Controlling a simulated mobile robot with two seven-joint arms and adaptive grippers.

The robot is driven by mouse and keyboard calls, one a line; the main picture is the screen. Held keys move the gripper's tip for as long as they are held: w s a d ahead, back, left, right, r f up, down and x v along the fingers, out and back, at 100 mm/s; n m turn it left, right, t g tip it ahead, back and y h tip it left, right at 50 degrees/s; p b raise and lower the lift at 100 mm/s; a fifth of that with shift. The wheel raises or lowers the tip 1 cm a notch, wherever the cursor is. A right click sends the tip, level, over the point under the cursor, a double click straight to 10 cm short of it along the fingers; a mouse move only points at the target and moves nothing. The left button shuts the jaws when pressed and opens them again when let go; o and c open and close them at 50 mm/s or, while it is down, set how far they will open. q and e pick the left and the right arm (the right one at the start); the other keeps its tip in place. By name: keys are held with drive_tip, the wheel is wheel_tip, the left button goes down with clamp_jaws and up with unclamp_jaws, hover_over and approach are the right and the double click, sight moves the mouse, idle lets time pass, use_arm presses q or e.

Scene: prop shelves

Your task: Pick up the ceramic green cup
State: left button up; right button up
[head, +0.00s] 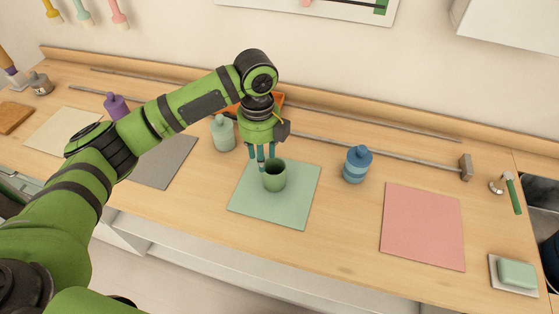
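The green cup (274,177) stands upright on a pale green square mat (297,205) in the middle of the wooden counter. My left gripper (262,162) points down at the cup from above, with its fingers at the cup's back left rim. One finger seems to overlap the rim; I cannot tell whether it is inside, behind or touching the cup. The fingers look apart, with a small gap between them. My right gripper is not in view.
A blue bottle (357,164) stands right of the mat, and a pale green bottle (222,133) stands behind left. A pink mat (423,226) lies bare at right. A hammer (464,167) lies along the back. A soap bar (517,273) sits at front right.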

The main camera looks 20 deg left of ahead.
use_arm(q)
drive_tip(key=f, duration=0.2)
drive_tip(key=f+p, duration=0.1)
drive_tip(key=f, duration=0.1)
drive_tip(key=s+f+p, duration=0.1)
drive_tip(key=f, duration=0.1)
drive_tip(key=shift+d, duration=0.15)
drive_tip(key=shift+w+f, duration=0.1)
drive_tip(key=shift+f, duration=0.25)
clamp_jaws()
drive_tip(key=shift+r, duration=0.2)
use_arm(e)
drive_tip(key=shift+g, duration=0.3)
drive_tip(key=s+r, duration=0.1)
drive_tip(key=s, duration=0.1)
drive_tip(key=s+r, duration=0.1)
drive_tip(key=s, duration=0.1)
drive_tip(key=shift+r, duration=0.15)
